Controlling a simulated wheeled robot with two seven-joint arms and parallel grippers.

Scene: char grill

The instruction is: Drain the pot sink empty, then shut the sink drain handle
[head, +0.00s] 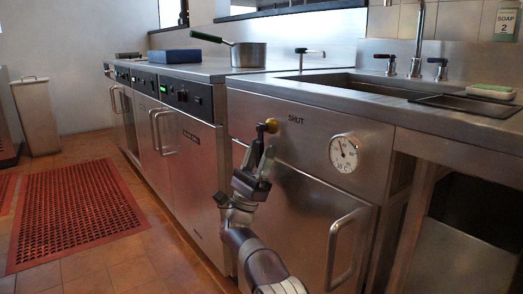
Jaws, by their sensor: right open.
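The sink drain handle (271,125) shows as a small brass-coloured knob on the steel front panel, left of the label SHUT (296,120). My right gripper (264,150) is open, its fingers pointing up just below the knob. I cannot tell whether a finger touches it. The pot sink (350,80) is set into the counter above, at the right. Its inside is mostly hidden by the rim, so I cannot see any water level. My left gripper is not in view.
A round dial (344,152) and a vertical door handle (343,248) sit right of my arm. A tall faucet (419,40) stands behind the sink. A pot (248,55) and a blue box (174,57) rest on the counter. A red mat (75,213) lies on the open floor at left.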

